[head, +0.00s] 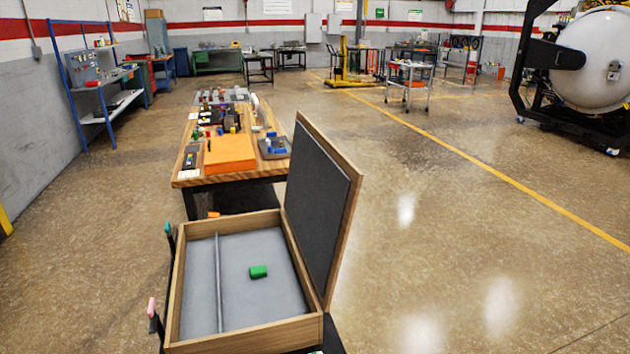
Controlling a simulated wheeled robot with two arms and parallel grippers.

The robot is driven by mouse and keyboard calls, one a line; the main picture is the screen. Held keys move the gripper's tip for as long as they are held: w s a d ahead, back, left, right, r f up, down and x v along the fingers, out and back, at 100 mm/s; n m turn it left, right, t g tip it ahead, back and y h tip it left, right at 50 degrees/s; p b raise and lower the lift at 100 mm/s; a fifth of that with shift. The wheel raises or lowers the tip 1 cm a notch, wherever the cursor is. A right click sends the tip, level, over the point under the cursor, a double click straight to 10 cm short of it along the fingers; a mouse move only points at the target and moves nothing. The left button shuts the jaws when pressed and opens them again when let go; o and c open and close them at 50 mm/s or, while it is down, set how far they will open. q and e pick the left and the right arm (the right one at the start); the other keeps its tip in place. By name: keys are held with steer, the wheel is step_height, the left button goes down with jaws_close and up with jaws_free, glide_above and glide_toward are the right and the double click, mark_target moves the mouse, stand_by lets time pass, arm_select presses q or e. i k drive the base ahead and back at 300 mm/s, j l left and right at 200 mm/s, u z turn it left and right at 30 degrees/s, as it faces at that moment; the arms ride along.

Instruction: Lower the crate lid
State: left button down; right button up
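The wooden crate (174,307) stands at the bottom centre of the head view, its light wood walls around a grey floor. A thin grey divider (219,283) runs lengthwise inside, left of the middle. The crate lid (316,205) is open. It stands up along the crate's right side, near upright, with its dark inner panel facing left and a wooden edge around it. Neither of my grippers shows in the head view, and nothing is seen touching the lid.
A wooden workbench (187,182) with an orange box (230,153) and several small parts stands just beyond the crate. Teal (168,229) and pink-tipped (151,307) pieces stick up at the crate's left side. The floor to the right is clear up to a large white furnace (592,62).

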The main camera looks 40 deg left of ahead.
mark_target(323, 188)
steer(key=i+l+u, duration=0.45)
steer(key=u, duration=0.25)
steer(key=i+l+u, duration=0.1)
steer(key=l+u, duration=0.25)
steer(key=i+l+u, duration=0.1)
steer(key=l+u, duration=0.6)
steer(key=l, duration=0.15)
steer(key=l+u, duration=0.35)
steer(key=i+l, duration=0.05)
steer(key=l, duration=0.05)
